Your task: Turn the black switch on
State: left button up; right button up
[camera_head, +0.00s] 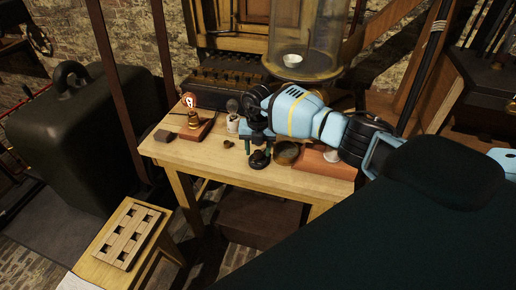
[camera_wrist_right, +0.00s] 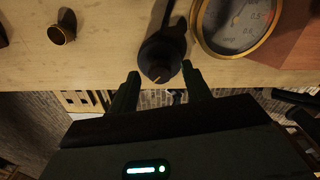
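The black switch (camera_head: 259,160) is a round dark knob on a base near the front edge of the wooden table. In the right wrist view the black switch (camera_wrist_right: 160,58) shows a small pale mark on its top. My right gripper (camera_head: 259,147) points down just behind the switch in the head view. In the right wrist view my right gripper (camera_wrist_right: 160,73) is open, its fingertips on either side of the switch's near part. I cannot tell whether they touch it. My left gripper is not in view.
A round gauge (camera_wrist_right: 238,20) sits right beside the switch, and a small brass ring (camera_wrist_right: 61,33) lies to its left. A glass jar (camera_head: 308,35) stands behind.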

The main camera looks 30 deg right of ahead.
aim_at(258, 152)
notch_tip(258, 152, up, 8)
jog(key=shift+f+p, duration=0.1)
jog(key=shift+p, duration=0.2)
dwell(0.4)
dwell(0.3)
